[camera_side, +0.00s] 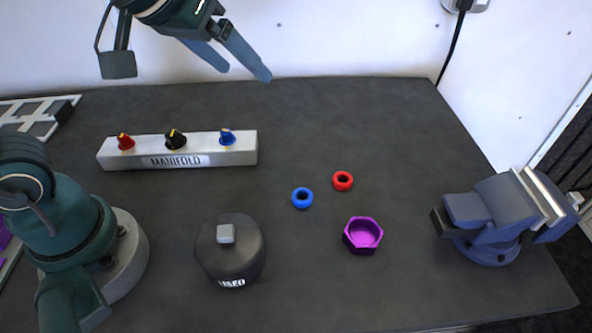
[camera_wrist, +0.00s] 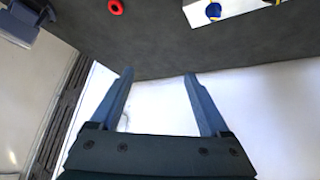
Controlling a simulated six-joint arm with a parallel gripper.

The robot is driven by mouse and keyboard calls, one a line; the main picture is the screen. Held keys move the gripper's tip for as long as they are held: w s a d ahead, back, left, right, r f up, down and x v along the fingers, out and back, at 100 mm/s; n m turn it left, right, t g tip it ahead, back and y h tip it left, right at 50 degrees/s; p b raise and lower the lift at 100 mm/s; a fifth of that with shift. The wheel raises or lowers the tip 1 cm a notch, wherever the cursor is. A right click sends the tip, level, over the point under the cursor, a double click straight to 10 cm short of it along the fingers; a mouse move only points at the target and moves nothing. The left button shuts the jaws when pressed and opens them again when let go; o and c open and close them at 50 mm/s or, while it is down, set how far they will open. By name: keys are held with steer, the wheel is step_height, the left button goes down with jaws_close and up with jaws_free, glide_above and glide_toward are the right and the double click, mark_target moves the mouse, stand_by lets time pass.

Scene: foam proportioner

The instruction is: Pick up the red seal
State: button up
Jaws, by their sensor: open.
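The red seal (camera_side: 343,181) is a small red ring lying flat on the dark table, right of centre in the side view. It also shows at the top of the wrist view (camera_wrist: 116,7). My gripper (camera_side: 245,72) is raised above the far part of the table, up and to the left of the seal in the side view. Its two blue-grey fingers are apart with nothing between them, and they also show in the wrist view (camera_wrist: 158,74). The gripper is well clear of the seal.
A blue ring (camera_side: 302,198) lies close to the red seal. A purple hex nut (camera_side: 362,236), a black lidded pot (camera_side: 230,262) marked USED, a white manifold (camera_side: 225,157) with coloured knobs and a blue vise (camera_side: 490,222) stand around. Table behind the seal is clear.

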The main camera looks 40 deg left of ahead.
steer(key=w+d+f, duration=0.2)
steer(key=w+d, duration=0.1)
steer(key=w, duration=0.2)
steer(key=m+g, duration=0.3)
glide_above(343, 178)
steer(key=s, duration=0.3)
steer(key=f, duration=1.3)
steer(key=shift+w+a+f, duration=0.1)
steer(key=shift+w+f, duration=0.1)
steer(key=shift+f, duration=0.15)
steer(key=shift+x, duration=2.4)
jaws_close()
